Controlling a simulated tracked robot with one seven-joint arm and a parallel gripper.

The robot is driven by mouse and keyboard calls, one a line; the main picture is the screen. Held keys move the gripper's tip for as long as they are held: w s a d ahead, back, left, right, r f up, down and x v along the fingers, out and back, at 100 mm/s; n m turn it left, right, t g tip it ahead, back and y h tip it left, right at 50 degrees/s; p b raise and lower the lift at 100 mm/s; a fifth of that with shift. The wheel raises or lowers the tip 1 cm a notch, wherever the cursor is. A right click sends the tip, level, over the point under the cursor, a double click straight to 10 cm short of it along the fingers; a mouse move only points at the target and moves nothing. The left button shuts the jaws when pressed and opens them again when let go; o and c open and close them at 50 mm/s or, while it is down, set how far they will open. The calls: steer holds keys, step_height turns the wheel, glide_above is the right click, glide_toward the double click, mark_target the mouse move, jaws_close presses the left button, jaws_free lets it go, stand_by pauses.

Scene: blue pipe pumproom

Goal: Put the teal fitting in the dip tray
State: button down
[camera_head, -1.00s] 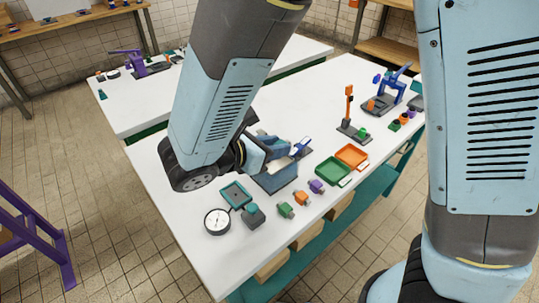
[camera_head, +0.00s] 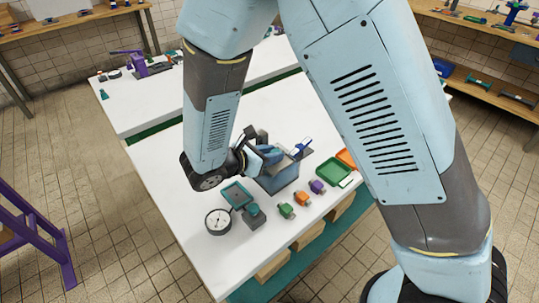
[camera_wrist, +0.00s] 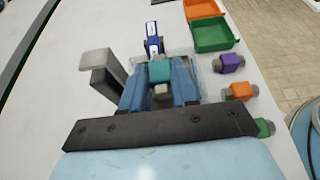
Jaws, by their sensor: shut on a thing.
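My gripper (camera_wrist: 160,84) points away from the wrist camera, its blue fingers shut on the teal fitting (camera_wrist: 160,71). The fitting shows a teal block with a grey end between the fingers. In the head view my gripper (camera_head: 272,156) is over a blue box (camera_head: 279,181) on the white table, which may be the dip tray. In the wrist view a pale rim (camera_wrist: 200,82) shows around and below the fingers. The fitting's height above it cannot be told. The fitting is hidden in the head view.
A shallow teal-rimmed tray (camera_head: 236,194), a round gauge (camera_head: 218,221) and a grey block with a teal top (camera_head: 253,215) stand nearby. Green (camera_head: 287,211), orange (camera_head: 302,198) and purple (camera_head: 317,186) fittings line the front edge. A green tray (camera_head: 333,170) lies right. A grey bent piece (camera_wrist: 100,68) stands left of the fingers.

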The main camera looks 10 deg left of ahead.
steer(key=shift+f, duration=0.2)
steer(key=c, duration=1.1)
jaws_free()
steer(key=shift+f, duration=0.1)
steer(key=v, duration=1.2)
